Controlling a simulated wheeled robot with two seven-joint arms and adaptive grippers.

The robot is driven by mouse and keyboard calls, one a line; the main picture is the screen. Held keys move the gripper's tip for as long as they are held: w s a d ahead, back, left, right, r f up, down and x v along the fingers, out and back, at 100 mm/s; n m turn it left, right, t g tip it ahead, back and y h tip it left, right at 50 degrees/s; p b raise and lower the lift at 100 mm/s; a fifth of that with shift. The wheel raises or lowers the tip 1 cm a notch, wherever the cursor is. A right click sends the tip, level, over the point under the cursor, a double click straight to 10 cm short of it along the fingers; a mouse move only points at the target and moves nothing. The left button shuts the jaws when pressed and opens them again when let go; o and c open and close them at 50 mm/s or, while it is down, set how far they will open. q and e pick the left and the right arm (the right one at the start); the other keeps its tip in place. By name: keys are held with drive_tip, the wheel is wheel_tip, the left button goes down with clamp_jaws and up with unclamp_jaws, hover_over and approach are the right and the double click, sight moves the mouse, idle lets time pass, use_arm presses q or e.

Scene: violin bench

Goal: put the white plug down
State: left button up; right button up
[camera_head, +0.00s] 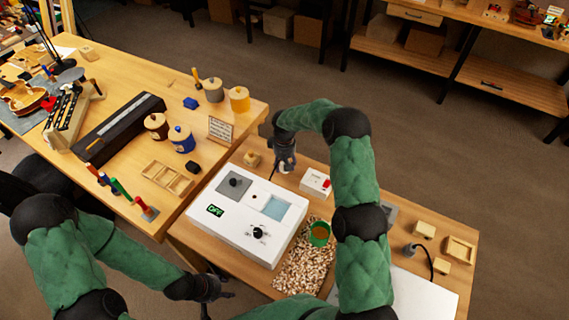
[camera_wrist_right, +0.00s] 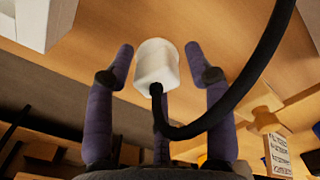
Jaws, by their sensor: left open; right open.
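The white plug (camera_wrist_right: 156,62) shows in the right wrist view, with a black cable (camera_wrist_right: 235,95) curving away from its end. My right gripper (camera_wrist_right: 163,70) is open, with its fingers spread around the plug; I cannot tell whether any finger touches it. In the head view the right gripper (camera_head: 285,163) points down at the far side of the right bench, behind the white machine, and hides the plug. My left gripper (camera_head: 212,292) is open and empty, low in front of the benches.
A white machine (camera_head: 225,225) with an OFF display stands near the right gripper. A small white box with a red switch (camera_head: 316,182) is just right of it, and a small wooden block (camera_head: 252,159) left. A green cup (camera_head: 319,234) lies among pale pellets (camera_head: 300,268).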

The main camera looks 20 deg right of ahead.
wheel_tip(320, 180, up, 12)
drive_tip(key=p, duration=0.1)
drive_tip(key=shift+p, duration=0.35)
drive_tip(key=shift+r, duration=0.15)
